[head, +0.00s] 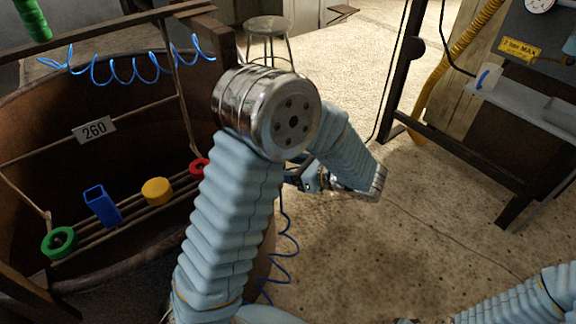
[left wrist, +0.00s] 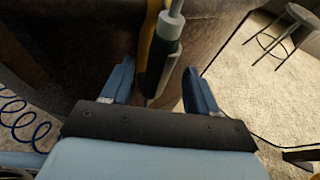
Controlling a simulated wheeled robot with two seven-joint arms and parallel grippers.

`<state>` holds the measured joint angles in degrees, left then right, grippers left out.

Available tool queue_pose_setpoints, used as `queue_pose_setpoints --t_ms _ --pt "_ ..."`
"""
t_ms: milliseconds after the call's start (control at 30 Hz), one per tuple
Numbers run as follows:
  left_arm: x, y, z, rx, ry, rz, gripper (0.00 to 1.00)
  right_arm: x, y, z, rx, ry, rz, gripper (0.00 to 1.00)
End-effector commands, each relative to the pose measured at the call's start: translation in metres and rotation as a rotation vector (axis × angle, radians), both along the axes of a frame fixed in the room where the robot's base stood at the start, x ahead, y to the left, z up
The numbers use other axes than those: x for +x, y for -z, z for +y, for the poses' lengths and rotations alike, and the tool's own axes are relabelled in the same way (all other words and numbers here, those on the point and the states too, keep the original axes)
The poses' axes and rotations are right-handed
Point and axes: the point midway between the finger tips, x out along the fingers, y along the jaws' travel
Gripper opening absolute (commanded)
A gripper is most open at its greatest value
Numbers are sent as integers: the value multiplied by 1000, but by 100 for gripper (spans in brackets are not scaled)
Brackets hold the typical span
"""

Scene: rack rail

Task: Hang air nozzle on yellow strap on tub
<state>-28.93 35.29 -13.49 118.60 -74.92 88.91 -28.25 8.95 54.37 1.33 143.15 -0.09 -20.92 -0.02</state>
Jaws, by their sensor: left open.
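The air nozzle (left wrist: 160,62), a dark body with a pale band and a grey rod at its upper end, is upright against the tub's outer wall in the left wrist view. The yellow strap (left wrist: 146,48) runs just left of it, partly hidden; I cannot tell whether the nozzle hangs on it. My left gripper (left wrist: 158,78) is open, its two blue fingers on either side of the nozzle with gaps. The brown tub (head: 120,275) stands at left in the head view, where my left arm hides the nozzle and strap. My right gripper is out of view.
A blue coiled hose (head: 285,250) hangs beside the tub. A stool (head: 268,27) stands behind. The floor at right is clear up to a metal frame.

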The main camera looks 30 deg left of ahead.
Motion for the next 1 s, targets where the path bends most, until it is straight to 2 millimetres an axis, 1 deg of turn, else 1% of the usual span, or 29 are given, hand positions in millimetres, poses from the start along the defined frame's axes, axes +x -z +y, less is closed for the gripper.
queue_pose_setpoints --t_ms 167,233,367,600,700,833,1000 --pt "0 0 -1 -1 0 1 60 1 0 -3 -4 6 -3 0" --pt "0 -3 -9 -1 3 -1 60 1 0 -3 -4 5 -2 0" --pt "-2 -12 -33 -1 5 -1 60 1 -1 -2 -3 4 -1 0" --pt "-7 -33 -90 -1 4 -3 60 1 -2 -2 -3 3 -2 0" --pt "-9 -39 -108 -1 3 -1 60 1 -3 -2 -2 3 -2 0" --pt "-11 -45 -123 0 2 0 60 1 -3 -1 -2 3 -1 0" --pt "-12 -47 -130 -1 0 1 60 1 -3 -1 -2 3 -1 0"
